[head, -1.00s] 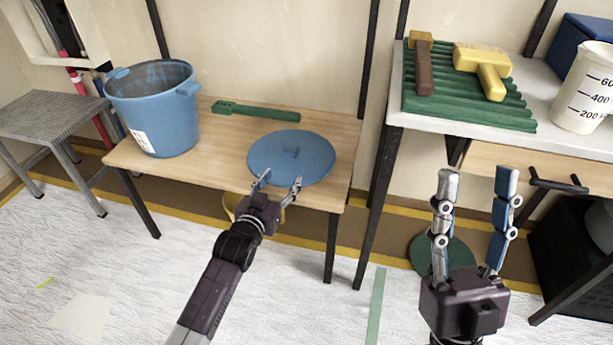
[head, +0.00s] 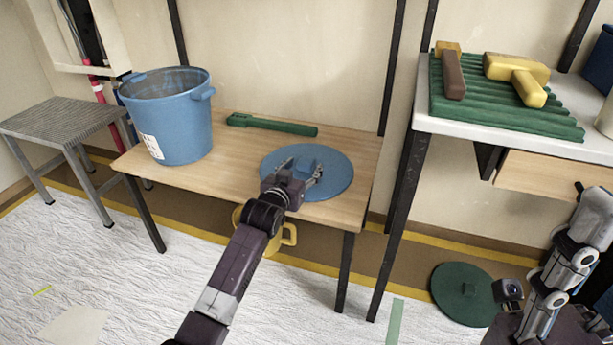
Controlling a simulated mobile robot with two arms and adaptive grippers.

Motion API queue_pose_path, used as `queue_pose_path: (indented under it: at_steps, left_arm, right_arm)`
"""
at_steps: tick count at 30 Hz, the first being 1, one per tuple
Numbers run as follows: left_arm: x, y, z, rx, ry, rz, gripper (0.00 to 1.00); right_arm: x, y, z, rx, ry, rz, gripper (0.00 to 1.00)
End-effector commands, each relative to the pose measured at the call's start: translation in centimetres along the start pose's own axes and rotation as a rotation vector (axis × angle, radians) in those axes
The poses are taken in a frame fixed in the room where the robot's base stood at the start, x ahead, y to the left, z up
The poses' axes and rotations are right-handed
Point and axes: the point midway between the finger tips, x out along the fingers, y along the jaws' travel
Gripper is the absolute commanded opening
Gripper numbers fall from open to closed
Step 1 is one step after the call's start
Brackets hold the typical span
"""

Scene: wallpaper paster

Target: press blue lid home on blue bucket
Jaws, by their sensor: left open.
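The blue bucket (head: 178,130) stands upright and open-topped at the left of the wooden table, with a white label on its side. The blue lid (head: 333,180) lies flat on the table to the right of the bucket, apart from it. My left gripper (head: 313,172) is open, low over the lid at its raised middle handle. The gripper partly hides the handle, and I cannot tell whether the fingers touch it. My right gripper (head: 560,255) is at the lower right, away from the lid and partly cut off; its finger gap is unclear.
A green tool (head: 272,125) lies behind the lid. A yellow mug-like thing (head: 287,234) shows below the table edge. A green lid (head: 463,293) is on the floor. The right-hand table holds mallets (head: 518,77) on a green ribbed mat (head: 500,112). A grey stool (head: 62,120) stands left.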

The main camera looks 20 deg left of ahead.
Motion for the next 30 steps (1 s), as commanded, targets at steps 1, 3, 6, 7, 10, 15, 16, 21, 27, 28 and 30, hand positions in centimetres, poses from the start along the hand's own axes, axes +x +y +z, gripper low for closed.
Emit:
queue_pose_path:
  at_steps: [1, 3, 6, 7, 10, 15, 16, 21, 27, 28, 30]
  left_arm:
    - [0.43, 0.04, 0.13, 0.0, 0.001, 0.001, 0.54]
    - [0.7, 0.04, 0.03, 0.0, 0.001, 0.001, 0.54]
    - [0.76, 0.05, -0.05, 0.0, 0.0, 0.001, 0.54]
    - [0.75, 0.06, -0.06, 0.0, 0.0, 0.001, 0.54]
    - [0.73, 0.06, -0.06, 0.0, 0.0, 0.001, 0.54]
    - [0.71, 0.06, -0.04, 0.0, 0.0, 0.001, 0.35]
    - [0.71, 0.06, -0.04, 0.0, 0.0, 0.001, 0.32]
    - [0.7, 0.06, -0.03, 0.0, 0.0, 0.001, 0.13]
    - [0.7, 0.06, -0.11, 0.0, 0.002, 0.001, 0.06]
    - [0.7, 0.07, -0.11, 0.0, 0.002, 0.001, 0.06]
    - [0.69, 0.07, -0.17, 0.0, 0.002, 0.001, 0.06]
  right_arm:
    - [-0.06, -0.02, 0.0, -0.001, 0.008, -0.003, 0.44]
    - [0.12, -0.03, 0.03, -0.002, 0.011, -0.005, 0.44]
    - [0.26, -0.04, 0.03, -0.002, 0.013, -0.005, 0.44]
    - [0.27, -0.04, 0.03, -0.002, 0.012, -0.005, 0.44]
    - [0.28, -0.04, 0.03, -0.002, 0.012, -0.005, 0.44]
    - [0.27, -0.04, 0.04, -0.002, 0.012, -0.005, 0.44]
    - [0.27, -0.04, 0.03, -0.002, 0.012, -0.005, 0.44]
    - [0.27, -0.05, 0.04, -0.001, 0.012, -0.005, 0.44]
    - [0.27, -0.05, 0.03, -0.001, 0.012, -0.005, 0.44]
    - [0.27, -0.05, 0.03, -0.001, 0.012, -0.005, 0.44]
    - [0.31, -0.05, 0.03, -0.001, 0.012, -0.005, 0.44]
